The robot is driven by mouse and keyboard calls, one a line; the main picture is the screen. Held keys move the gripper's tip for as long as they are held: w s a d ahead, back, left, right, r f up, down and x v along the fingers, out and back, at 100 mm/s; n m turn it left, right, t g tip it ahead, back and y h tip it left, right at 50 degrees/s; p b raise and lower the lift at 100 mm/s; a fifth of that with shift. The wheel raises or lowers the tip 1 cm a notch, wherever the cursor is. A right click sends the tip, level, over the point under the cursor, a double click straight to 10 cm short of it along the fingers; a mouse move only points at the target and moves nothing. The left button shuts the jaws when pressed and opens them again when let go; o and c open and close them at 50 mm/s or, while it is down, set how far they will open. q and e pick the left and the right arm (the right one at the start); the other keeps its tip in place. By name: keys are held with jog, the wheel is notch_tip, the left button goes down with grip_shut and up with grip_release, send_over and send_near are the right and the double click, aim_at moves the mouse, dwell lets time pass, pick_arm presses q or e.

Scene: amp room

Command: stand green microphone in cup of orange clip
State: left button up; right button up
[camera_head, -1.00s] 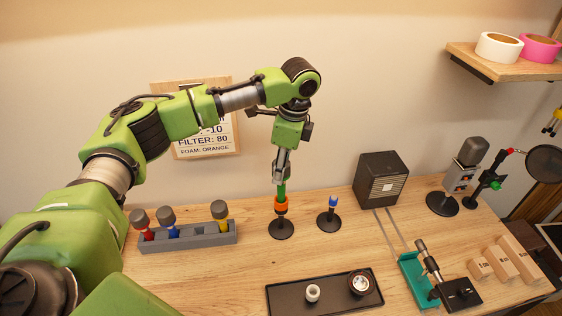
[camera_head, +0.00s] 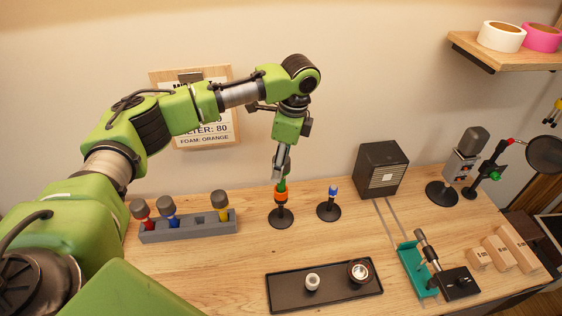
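The green microphone (camera_head: 283,184) is upright, its lower end at the cup of the orange clip (camera_head: 281,194). The orange clip sits on a short stand with a round black base (camera_head: 281,217). My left gripper (camera_head: 279,171) points down from above and appears shut around the green microphone's upper part, hiding most of it. How deep the microphone sits in the cup cannot be made out. My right gripper is not in view.
A blue-topped stand (camera_head: 333,203) is close on the right. A grey rack (camera_head: 190,229) with red, blue and yellow microphones stands left. A black tray (camera_head: 290,297) lies in front, and a dark speaker box (camera_head: 381,170) behind right. Bare table lies between rack and tray.

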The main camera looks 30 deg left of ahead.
pick_arm(q)
notch_tip(320, 180, up, 12)
jog(key=d, duration=0.1)
jog(key=shift+w+d, duration=0.25)
jog(key=shift+d, duration=0.1)
jog(key=shift+f, duration=0.1)
dwell(0.5)
